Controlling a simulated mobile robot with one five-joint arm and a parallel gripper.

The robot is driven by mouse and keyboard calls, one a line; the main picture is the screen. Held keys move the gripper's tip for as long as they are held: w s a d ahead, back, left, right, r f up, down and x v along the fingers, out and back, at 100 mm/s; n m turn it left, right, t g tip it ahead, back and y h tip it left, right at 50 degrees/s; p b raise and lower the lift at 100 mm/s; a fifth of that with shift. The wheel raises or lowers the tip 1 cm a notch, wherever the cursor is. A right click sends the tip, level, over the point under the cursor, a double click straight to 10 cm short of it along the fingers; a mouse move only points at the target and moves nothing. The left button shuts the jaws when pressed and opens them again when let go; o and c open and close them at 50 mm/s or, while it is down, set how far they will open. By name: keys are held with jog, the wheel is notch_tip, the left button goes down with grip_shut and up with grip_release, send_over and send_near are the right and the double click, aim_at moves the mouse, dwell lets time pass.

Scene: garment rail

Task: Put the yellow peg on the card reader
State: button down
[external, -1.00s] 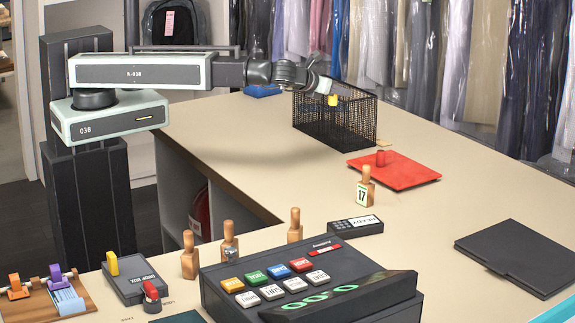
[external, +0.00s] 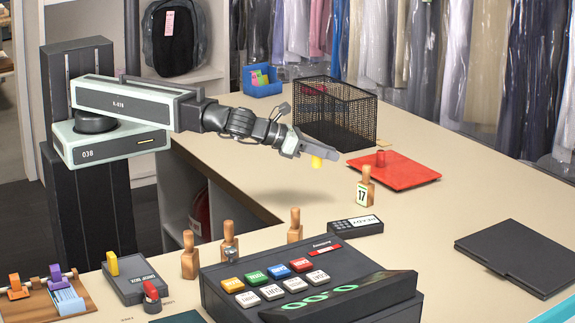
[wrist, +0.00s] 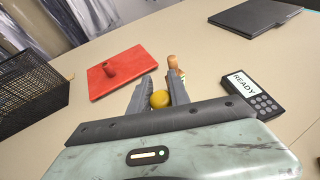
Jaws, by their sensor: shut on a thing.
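The yellow peg (external: 317,162) is held between the fingers of my gripper (external: 326,156), in the air over the counter. In the wrist view its rounded yellow end (wrist: 159,99) shows between the two fingers; the rest of it is hidden. The card reader (external: 355,226), a small black keypad device with a READY screen, lies flat on the counter, lower and to the right of my gripper. In the wrist view the card reader (wrist: 253,93) is right of the fingers, with nothing on it.
A wooden stand with tag 17 (external: 366,187) stands just behind the card reader. A red tray (external: 400,170) with a red peg and a black wire basket (external: 350,110) are farther back. The register (external: 305,275) and several wooden stands are in front. A black folder (external: 520,257) lies right.

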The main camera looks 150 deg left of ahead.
jog(key=w+d+f+m+t+b, duration=0.25)
jog(key=w+d, duration=0.35)
jog(key=d, duration=0.3)
jog(key=h, duration=0.1)
send_over(366, 223)
jog(key=shift+s+a+f+n+g+b, duration=0.15)
jog(key=shift+f+n+g+b, duration=0.25)
jog(key=shift+f, duration=0.35)
notch_tip(366, 223, down, 4)
jog(key=b, duration=0.3)
jog(key=shift+b, duration=0.4)
jog(key=shift+r, duration=0.25)
jog(key=shift+f, duration=0.2)
jog(key=c, duration=1.2)
grip_release()
jog(key=shift+r, duration=0.1)
